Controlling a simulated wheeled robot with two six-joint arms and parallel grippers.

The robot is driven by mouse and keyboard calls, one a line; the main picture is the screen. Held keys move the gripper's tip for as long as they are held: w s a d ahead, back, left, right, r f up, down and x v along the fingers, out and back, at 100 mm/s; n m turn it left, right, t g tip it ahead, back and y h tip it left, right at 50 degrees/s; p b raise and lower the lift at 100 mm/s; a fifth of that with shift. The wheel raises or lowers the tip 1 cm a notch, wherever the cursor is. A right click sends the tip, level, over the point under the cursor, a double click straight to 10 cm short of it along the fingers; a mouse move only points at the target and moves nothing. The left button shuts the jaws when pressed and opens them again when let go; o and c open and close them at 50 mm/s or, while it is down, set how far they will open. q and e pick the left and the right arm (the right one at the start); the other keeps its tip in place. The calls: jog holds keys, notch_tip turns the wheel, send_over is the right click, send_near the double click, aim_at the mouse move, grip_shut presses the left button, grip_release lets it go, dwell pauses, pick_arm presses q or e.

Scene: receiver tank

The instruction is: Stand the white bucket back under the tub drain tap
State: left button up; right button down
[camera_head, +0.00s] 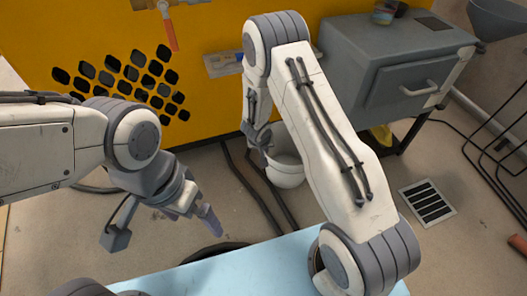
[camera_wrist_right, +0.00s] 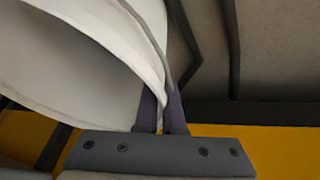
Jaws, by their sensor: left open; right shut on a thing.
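The white bucket (camera_head: 287,172) is near the middle of the head view, at the foot of the yellow panel, partly hidden behind my right arm. It looks roughly upright; I cannot tell whether its base touches the floor. My right gripper (camera_head: 262,146) is shut on the bucket's rim. In the right wrist view the gripper fingers (camera_wrist_right: 162,112) pinch the edge of the bucket wall (camera_wrist_right: 80,62). A tap with an orange handle (camera_head: 170,35) is on the yellow panel at the upper left, left of the bucket. My left gripper (camera_head: 207,215) is open and empty, low over the floor.
The yellow panel (camera_head: 215,95) has a vent grid (camera_head: 125,82). A grey cabinet (camera_head: 395,70) on legs stands right of the bucket. Dark hoses (camera_head: 245,170) run along the floor by the bucket. A floor grate (camera_head: 428,202) lies at the right, and a light blue surface (camera_head: 240,265) is in front.

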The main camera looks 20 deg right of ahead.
jog(key=shift+r, duration=0.1)
jog(key=c, duration=1)
grip_release()
jog(key=shift+c, duration=0.2)
